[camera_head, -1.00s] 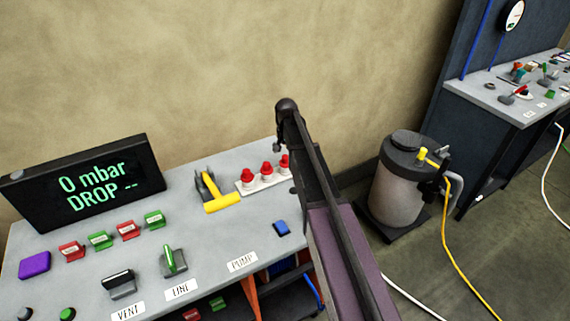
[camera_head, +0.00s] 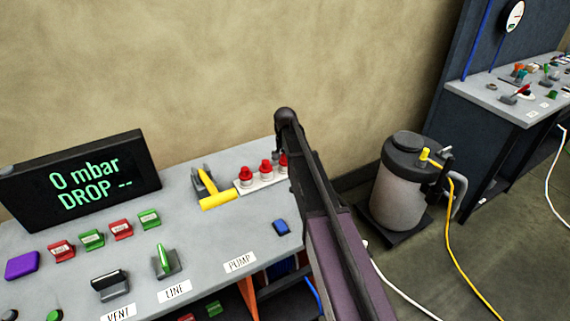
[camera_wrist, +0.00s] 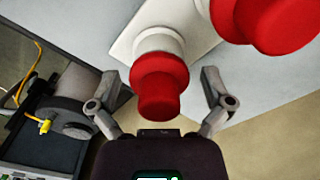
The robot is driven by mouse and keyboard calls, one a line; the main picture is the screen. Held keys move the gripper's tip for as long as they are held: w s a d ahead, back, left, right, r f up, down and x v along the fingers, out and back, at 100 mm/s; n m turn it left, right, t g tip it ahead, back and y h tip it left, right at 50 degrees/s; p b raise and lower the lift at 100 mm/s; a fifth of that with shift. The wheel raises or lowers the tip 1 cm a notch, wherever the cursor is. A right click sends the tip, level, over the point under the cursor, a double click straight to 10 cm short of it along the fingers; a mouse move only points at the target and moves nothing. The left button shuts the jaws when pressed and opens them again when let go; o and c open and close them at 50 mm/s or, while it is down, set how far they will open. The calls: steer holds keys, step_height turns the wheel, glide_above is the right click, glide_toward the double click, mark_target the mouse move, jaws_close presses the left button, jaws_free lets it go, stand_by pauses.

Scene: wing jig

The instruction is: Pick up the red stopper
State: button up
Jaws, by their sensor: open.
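Several red stoppers stand in a row on a white strip (camera_head: 254,186) on the grey bench. Two show clearly in the head view, the left one (camera_head: 246,174) and the middle one (camera_head: 266,167); the right one (camera_head: 284,161) is partly hidden by my arm. In the wrist view one red stopper (camera_wrist: 160,85) with a white collar lies between the fingers of my gripper (camera_wrist: 165,105). My gripper is open, with a gap on both sides of that stopper. Another red stopper (camera_wrist: 265,20) is at the upper right of the wrist view, outside the fingers.
A yellow-handled tool (camera_head: 218,200) lies left of the strip. A black display (camera_head: 80,178) stands at left; a grey tank (camera_head: 400,190) is on the floor at right.

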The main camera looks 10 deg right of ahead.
stand_by(0.4)
steer(key=c, duration=1.1)
steer(key=shift+r, duration=0.25)
step_height(320, 180, up, 2)
steer(key=p, duration=0.2)
steer(key=shift+r+p, duration=0.15)
steer(key=shift+p, duration=0.25)
steer(key=s+d+r+p, duration=0.2)
steer(key=s, duration=1.4)
steer(key=shift+r, duration=0.15)
steer(key=shift+r, duration=0.15)
steer(key=shift+r+p, duration=1.35)
steer(key=shift+p, duration=0.25)
